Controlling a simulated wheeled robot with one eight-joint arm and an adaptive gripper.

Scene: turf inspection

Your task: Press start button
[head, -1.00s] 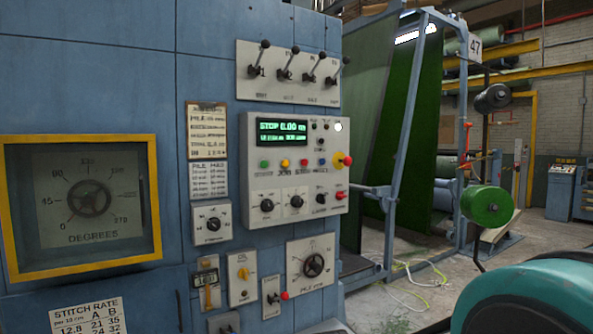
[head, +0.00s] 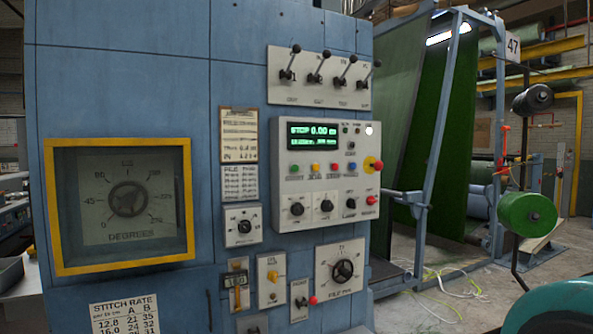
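A grey control panel (head: 283,205) is mounted on the blue machine cabinet, right of centre in the head view. Its green-lit display (head: 313,135) reads "STOP 0.00". Below the display is a row of small buttons: a green button (head: 294,169) at the left, then orange, red and blue ones. Their labels are too blurred to read surely. A larger red button on a yellow base (head: 375,165) sits at the panel's right edge. My gripper is not in view.
Above the panel is a plate with several levers (head: 316,66). Below it are dial plates, including a large black knob (head: 343,270). A yellow-framed degree gauge (head: 50,205) is at left. Green rolls and loose cables (head: 455,290) lie to the right.

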